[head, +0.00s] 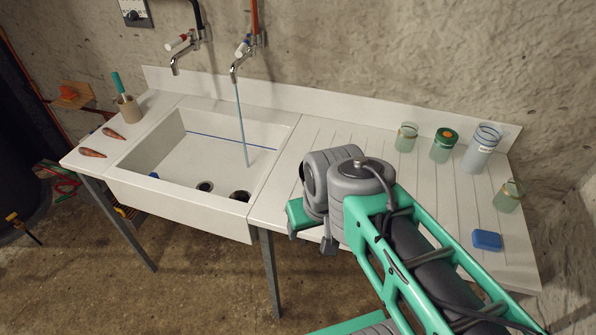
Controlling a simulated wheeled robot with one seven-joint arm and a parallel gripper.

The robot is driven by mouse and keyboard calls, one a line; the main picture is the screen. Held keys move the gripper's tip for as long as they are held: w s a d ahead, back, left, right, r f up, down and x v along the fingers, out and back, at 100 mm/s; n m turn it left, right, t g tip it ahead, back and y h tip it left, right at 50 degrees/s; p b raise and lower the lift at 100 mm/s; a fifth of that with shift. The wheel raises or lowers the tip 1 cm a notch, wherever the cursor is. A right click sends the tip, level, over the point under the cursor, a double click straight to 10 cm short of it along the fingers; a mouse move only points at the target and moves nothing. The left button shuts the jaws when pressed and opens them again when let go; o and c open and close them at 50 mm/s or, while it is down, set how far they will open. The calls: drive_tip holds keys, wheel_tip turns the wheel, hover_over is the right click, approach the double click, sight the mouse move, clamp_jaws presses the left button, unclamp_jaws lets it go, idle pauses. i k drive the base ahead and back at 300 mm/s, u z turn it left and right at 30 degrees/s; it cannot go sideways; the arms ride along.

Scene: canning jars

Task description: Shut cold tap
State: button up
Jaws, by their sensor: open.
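The tap with a blue-and-white handle (243,48), the cold one by its colour, is on the wall under an orange-brown pipe. A thin stream of water (242,125) runs from its spout into the white sink. A second tap (180,55) with a red-and-white handle is to its left, under a black pipe, and no water shows from it. My gripper (312,241) is low in front of the drainboard, right of the sink and well apart from both taps. It is open and looks empty, partly hidden by my arm's wrist.
The sink (120,183) has a raised back edge. Glass jars (407,137) and a blue sponge (487,240) are on the drainboard at right. A brown pot with a green-handled brush (127,105) and two brown items (92,153) are at left. Space above the sink is clear.

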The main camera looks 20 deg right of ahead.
sight(248, 41)
drive_tip(key=u, duration=1.7)
drive_tip(key=i, duration=1.7)
drive_tip(key=z, duration=1.5)
